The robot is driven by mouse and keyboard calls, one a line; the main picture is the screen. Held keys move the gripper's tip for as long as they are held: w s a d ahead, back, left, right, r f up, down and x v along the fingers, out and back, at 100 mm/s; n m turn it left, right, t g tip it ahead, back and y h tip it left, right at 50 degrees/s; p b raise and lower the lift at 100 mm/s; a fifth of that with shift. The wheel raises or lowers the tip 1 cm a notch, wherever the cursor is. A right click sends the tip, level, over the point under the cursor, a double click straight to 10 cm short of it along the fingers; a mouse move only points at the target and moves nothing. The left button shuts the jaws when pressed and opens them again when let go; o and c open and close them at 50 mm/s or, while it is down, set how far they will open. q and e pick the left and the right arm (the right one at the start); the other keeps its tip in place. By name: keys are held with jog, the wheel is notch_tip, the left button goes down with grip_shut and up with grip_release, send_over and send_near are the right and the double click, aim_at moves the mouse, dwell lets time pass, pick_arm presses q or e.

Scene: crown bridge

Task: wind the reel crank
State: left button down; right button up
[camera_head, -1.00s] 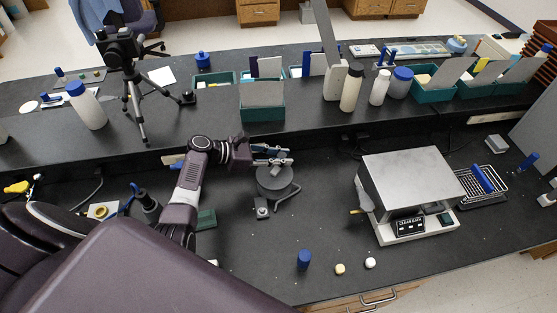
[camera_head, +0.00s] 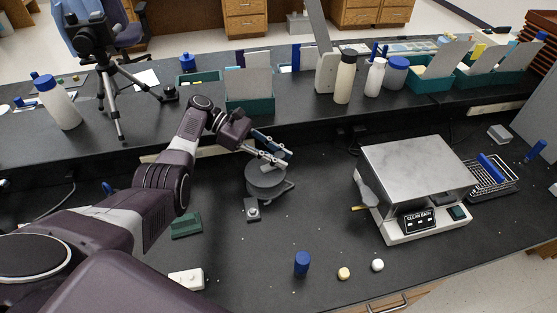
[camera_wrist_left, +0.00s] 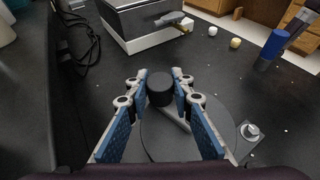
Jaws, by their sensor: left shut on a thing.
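The reel (camera_head: 265,182) is a dark grey round drum on the black bench, in the middle of the head view. My left gripper (camera_head: 268,148) is above its far side. In the left wrist view the two blue-padded fingers (camera_wrist_left: 159,90) are closed on the sides of the crank's dark round knob (camera_wrist_left: 160,88). The grey disc of the reel (camera_wrist_left: 215,122) lies below and behind the fingers. In the head view the gripper hides the knob. My right gripper is in neither view.
A white clean bath (camera_head: 415,185) stands to the right of the reel. A blue-capped item (camera_head: 302,263) and two small round pieces lie near the front edge. A raised shelf with bottles (camera_head: 345,80) and teal bins (camera_head: 250,103) runs behind. The bench between reel and bath is clear.

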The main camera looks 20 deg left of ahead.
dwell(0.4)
pick_arm(q)
jog(key=c, duration=1.7)
grip_release()
jog(key=shift+d, duration=0.1)
jog(key=shift+o, duration=0.2)
jog(key=shift+v, duration=3.7)
